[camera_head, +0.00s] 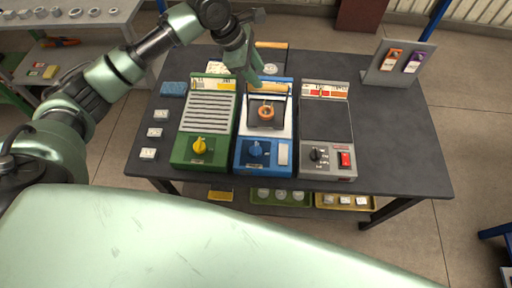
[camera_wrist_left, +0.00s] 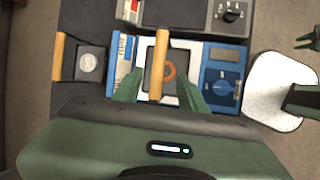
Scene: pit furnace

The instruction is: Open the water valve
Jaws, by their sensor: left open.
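A blue unit (camera_head: 284,156) stands in the middle of the dark table, with a blue knob (camera_head: 256,150) on its front panel. The knob also shows in the left wrist view (camera_wrist_left: 222,88), clear of my fingers. No label names a water valve legibly.
A stand (camera_head: 400,82) with two packets is at the back right. The table's right part is clear.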

